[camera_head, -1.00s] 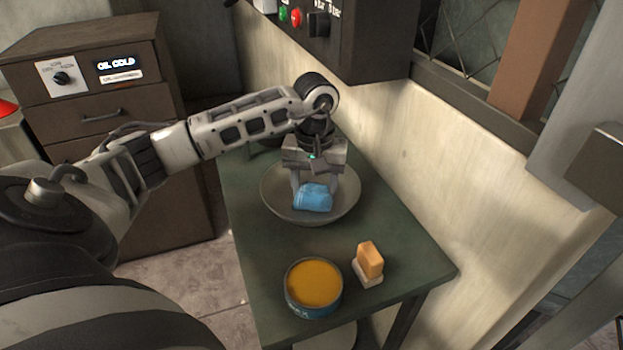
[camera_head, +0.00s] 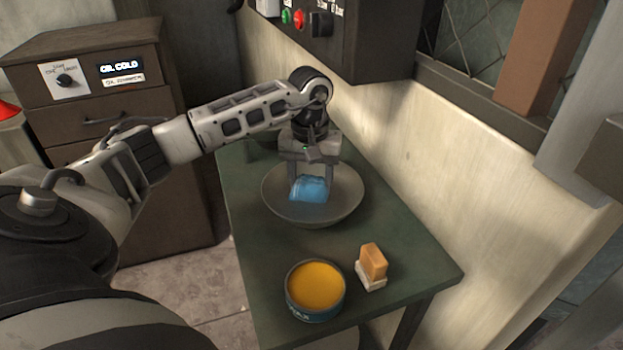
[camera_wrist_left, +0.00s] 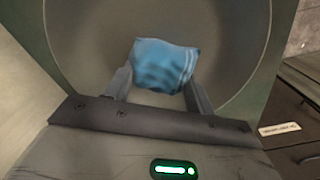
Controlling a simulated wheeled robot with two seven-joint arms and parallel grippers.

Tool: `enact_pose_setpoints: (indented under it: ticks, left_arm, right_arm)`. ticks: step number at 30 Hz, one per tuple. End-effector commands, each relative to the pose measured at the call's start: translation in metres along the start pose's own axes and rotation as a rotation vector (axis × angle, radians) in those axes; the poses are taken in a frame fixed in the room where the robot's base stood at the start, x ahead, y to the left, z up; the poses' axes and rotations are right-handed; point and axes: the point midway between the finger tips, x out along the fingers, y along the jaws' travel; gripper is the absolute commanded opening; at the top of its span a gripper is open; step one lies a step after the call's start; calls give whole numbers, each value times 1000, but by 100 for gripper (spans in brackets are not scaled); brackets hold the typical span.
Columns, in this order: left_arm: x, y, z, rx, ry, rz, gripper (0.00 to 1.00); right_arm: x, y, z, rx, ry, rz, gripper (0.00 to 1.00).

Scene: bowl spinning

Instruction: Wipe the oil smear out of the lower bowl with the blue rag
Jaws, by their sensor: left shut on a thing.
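The blue rag (camera_head: 310,188) is in my left gripper (camera_head: 309,182), low inside the grey bowl (camera_head: 340,206) on the green table. In the left wrist view the rag (camera_wrist_left: 163,66) sits between the two fingers (camera_wrist_left: 158,88), with the bowl's inner wall (camera_wrist_left: 225,50) around it. I cannot tell whether the rag touches the bowl's surface. No oil smear can be made out; the rag and gripper cover part of the bowl. My right gripper does not show.
A tin of orange-yellow wax (camera_head: 316,288) and an orange block on a pale base (camera_head: 372,266) stand at the table's (camera_head: 420,258) near end. A wall runs along the right side. A control box (camera_head: 350,35) hangs above. A drawer cabinet (camera_head: 110,130) stands left.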

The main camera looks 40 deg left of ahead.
Motion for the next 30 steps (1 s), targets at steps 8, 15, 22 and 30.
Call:
enact_pose_setpoints:
  ticks: [8,15,22,30]
  left_arm:
    - [-18,-2,0,-3,-4,-11,36]
    - [-44,-1,0,-2,-3,-6,36]
    - [-59,-1,0,-2,-3,-5,36]
    - [-59,-1,0,-2,-3,-4,36]
  right_arm:
    - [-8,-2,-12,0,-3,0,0]
    - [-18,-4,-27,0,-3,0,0]
    - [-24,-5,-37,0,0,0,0]
    - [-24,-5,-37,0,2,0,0]
